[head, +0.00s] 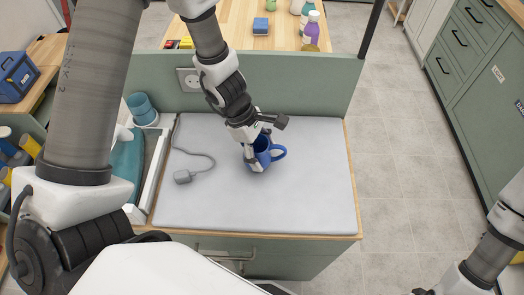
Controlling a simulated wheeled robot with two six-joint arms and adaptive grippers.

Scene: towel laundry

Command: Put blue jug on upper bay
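The blue jug (263,158) stands upright on the grey mat of the counter, with its handle to the right. My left gripper (267,141) reaches down over the jug from behind. Its fingers are spread apart, one in front of the jug's left side and the other up behind its right side. It looks open, and I cannot tell whether a finger touches the jug. My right arm enters at the lower right, and only a dark bit of its end shows at the bottom edge. I cannot make out an upper bay in this view.
A grey plug with a cable (183,177) lies left of the jug on the mat (300,205). A low green partition (310,88) with a socket rises behind. The right part of the mat is clear.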

